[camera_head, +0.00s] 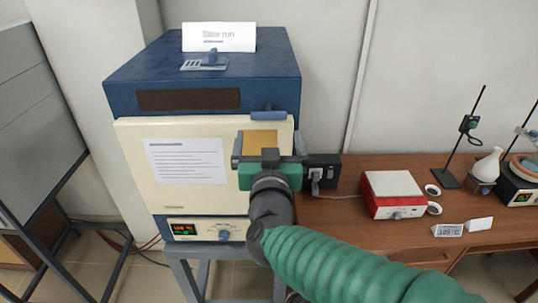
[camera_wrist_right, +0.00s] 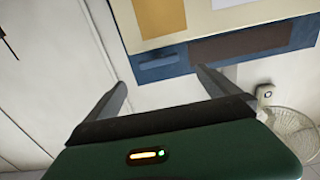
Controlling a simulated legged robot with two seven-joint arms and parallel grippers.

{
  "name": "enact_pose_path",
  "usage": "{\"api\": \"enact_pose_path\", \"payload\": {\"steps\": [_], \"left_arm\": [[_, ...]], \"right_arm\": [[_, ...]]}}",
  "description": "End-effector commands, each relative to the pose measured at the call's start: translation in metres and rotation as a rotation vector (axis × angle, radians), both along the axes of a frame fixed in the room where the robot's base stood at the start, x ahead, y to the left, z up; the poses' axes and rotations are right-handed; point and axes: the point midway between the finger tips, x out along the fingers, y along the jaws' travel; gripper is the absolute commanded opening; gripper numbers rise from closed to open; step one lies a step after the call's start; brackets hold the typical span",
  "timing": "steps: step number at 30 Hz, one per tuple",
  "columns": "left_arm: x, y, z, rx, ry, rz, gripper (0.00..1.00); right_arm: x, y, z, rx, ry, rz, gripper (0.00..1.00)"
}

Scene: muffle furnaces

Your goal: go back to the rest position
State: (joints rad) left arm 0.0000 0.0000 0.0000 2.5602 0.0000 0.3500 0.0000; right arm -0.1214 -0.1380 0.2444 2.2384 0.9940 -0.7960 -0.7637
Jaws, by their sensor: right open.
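The muffle furnace (camera_head: 205,80) is a blue box with a cream front door (camera_head: 185,125), which looks closed. A blue handle (camera_head: 268,115) is at the door's upper right, above a yellow label. My right gripper (camera_head: 268,145) is in front of the door's right side, just below the handle, and partly covers the yellow label. In the wrist view, my right gripper (camera_wrist_right: 163,80) has its fingers spread with nothing between them; the handle (camera_wrist_right: 158,62) shows beyond the fingertips. I cannot tell the exact gap. My left gripper is not in view.
A wooden table (camera_head: 350,225) at right holds a red and white hotplate (camera_head: 392,193), small dishes, a flask (camera_head: 488,165) and a stand (camera_head: 464,140). A grey panel on a dark frame (camera_head: 40,100) stands at left. A fan (camera_wrist_right: 295,130) shows in the wrist view.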

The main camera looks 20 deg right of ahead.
Motion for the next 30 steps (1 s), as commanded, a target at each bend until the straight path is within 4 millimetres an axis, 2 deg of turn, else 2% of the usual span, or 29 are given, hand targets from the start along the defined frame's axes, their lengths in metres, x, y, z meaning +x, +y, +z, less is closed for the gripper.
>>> {"api": "enact_pose_path", "payload": {"steps": [3, 6, 14, 17, 20, 23, 24, 26, 27, 29, 30], "left_arm": [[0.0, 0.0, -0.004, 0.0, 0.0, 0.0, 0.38], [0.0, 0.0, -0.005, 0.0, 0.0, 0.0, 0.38], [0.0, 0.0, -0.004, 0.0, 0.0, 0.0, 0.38], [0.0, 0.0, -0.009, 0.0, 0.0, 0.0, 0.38], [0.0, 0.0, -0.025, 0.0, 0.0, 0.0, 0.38], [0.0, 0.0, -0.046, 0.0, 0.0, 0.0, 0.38], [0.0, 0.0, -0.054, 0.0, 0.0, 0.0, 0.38], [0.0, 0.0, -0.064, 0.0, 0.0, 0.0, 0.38], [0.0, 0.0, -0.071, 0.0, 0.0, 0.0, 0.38], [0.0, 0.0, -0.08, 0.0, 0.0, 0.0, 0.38], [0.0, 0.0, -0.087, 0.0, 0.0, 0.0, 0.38]], "right_arm": [[-0.018, 0.006, -0.001, 0.0, -0.001, 0.002, 1.0], [-0.025, 0.008, -0.001, 0.0, 0.001, 0.001, 1.0], [-0.026, 0.008, 0.0, 0.001, 0.002, 0.0, 1.0], [-0.023, 0.009, -0.012, 0.001, 0.017, 0.018, 1.0], [-0.015, 0.017, -0.06, 0.005, 0.099, 0.103, 1.0], [-0.013, 0.027, -0.144, 0.029, 0.271, 0.223, 1.0], [-0.018, 0.028, -0.181, 0.041, 0.359, 0.266, 1.0], [-0.031, 0.028, -0.235, 0.065, 0.497, 0.311, 1.0], [-0.043, 0.024, -0.269, 0.081, 0.592, 0.33, 1.0], [-0.066, 0.017, -0.319, 0.105, 0.74, 0.345, 1.0], [-0.085, 0.011, -0.35, 0.12, 0.839, 0.346, 1.0]]}}
